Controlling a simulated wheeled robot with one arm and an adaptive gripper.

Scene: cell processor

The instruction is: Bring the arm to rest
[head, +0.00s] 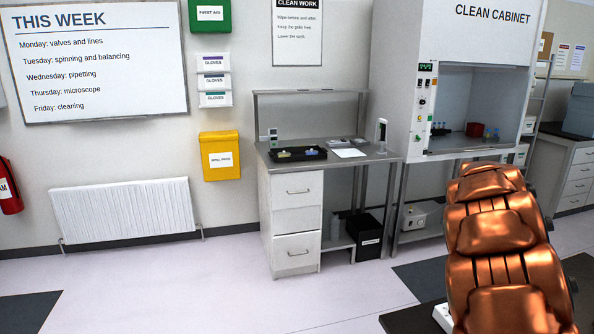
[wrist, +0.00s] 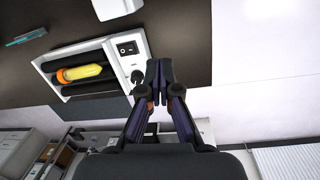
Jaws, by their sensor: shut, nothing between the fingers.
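My gripper (wrist: 158,82) shows in the wrist view, its two dark fingers together at the tips with nothing between them. In the head view my copper-coloured arm fills the lower right, and the gripper itself cannot be made out there. In the wrist view a white device (wrist: 122,62) with dark rollers and a black switch lies to the left of the fingertips. A yellow tube with an orange cap (wrist: 82,73) lies on its rollers. The fingers appear apart from the tube; their distance from the device's edge is hard to tell.
A steel bench (head: 376,157) with a black tray (head: 298,154) stands at the middle back. The clean cabinet (head: 478,85) stands to its right. A white radiator (head: 124,210) is on the left wall. The floor (head: 190,285) in front of it is clear.

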